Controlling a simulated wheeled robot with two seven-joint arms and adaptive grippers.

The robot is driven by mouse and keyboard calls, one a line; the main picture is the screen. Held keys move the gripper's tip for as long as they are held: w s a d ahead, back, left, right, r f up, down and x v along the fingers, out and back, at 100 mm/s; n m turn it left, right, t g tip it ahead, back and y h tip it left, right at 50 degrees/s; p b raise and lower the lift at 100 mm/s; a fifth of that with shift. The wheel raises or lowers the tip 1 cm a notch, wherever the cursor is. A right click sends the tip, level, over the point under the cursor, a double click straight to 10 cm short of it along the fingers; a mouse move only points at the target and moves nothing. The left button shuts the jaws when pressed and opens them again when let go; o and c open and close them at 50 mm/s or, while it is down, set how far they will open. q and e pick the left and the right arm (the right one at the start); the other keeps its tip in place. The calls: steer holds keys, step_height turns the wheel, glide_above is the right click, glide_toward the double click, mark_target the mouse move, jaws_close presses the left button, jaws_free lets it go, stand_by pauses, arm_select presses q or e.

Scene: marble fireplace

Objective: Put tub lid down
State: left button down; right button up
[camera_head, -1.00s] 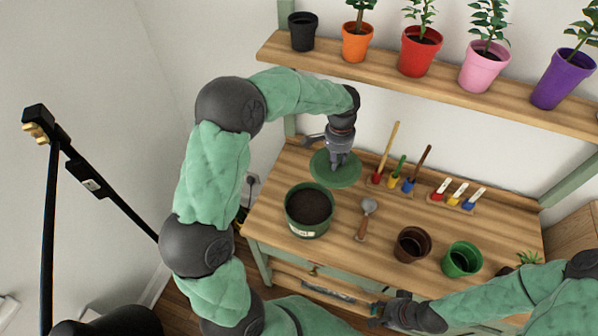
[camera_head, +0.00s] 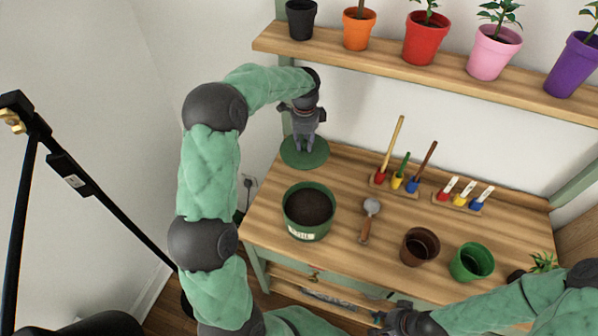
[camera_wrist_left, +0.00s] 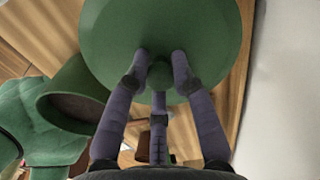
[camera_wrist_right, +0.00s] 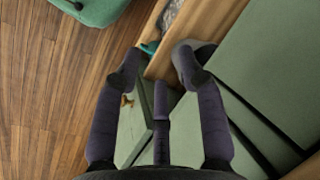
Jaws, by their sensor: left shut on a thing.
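The round green tub lid (camera_head: 304,153) is at the back left corner of the wooden bench. My left gripper (camera_head: 305,143) is above it, shut on its central knob. In the left wrist view the lid (camera_wrist_left: 165,35) fills the upper middle, with the knob between my fingertips (camera_wrist_left: 160,68). I cannot tell whether the lid touches the bench top. The green tub (camera_head: 308,212), full of dark soil, stands uncovered in front of the lid. My right gripper (camera_head: 385,318) is low at the bench's front edge; its fingers (camera_wrist_right: 155,62) are apart and empty in the right wrist view.
A trowel (camera_head: 369,218), a brown pot (camera_head: 419,246) and a green pot (camera_head: 472,262) stand or lie to the right on the bench. Racks with tools (camera_head: 400,182) and labels (camera_head: 461,197) are at the back. A shelf (camera_head: 400,72) with several potted plants is above.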

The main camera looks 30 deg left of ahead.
arm_select(q)
steer(key=shift+a+f+m+b, duration=0.25)
steer(key=shift+a+m, duration=0.2)
steer(key=shift+a, duration=0.15)
steer(key=shift+a+f+m+b, duration=0.25)
steer(key=shift+a+m, duration=0.2)
steer(key=shift+a, duration=0.15)
step_height(320, 180, down, 10)
steer(key=b, duration=0.3)
steer(key=shift+b, duration=0.35)
steer(key=shift+r, duration=0.15)
steer(key=c, duration=1.1)
jaws_free()
steer(key=shift+f, duration=0.2)
steer(key=shift+o, duration=0.2)
